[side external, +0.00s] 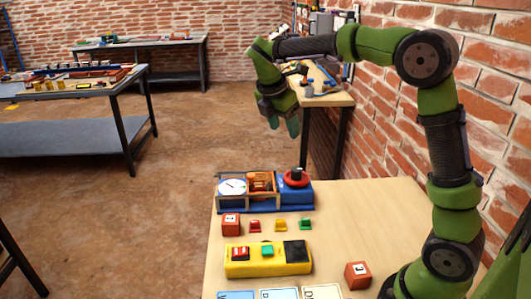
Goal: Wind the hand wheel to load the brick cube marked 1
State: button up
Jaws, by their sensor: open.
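A blue press-like rig (290,199) stands at the back of the near table, with a round white dial (232,187) at its left and an orange-brown part (261,184) in its middle. A red hand wheel (297,178) with a black knob sits on its right end. One brick-red cube (231,225) with a white label stands in front of the rig at the left. Another brick-red cube (357,276) stands at the front right. The marks on both labels are too small to read surely. My gripper (284,124) is open and empty, high above and behind the rig.
A yellow box (240,269) with red and green pieces and a black pad lies mid-table. Small red, yellow and green pieces (279,224) stand between it and the rig. Cards (280,294) lie at the front edge.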

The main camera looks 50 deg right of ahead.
aim_at(297, 169)
jog(key=shift+n, duration=0.5)
jog(key=x, duration=1.7)
jog(key=shift+s+a+f, duration=0.1)
jog(key=shift+s, duration=0.05)
jog(key=c, duration=1)
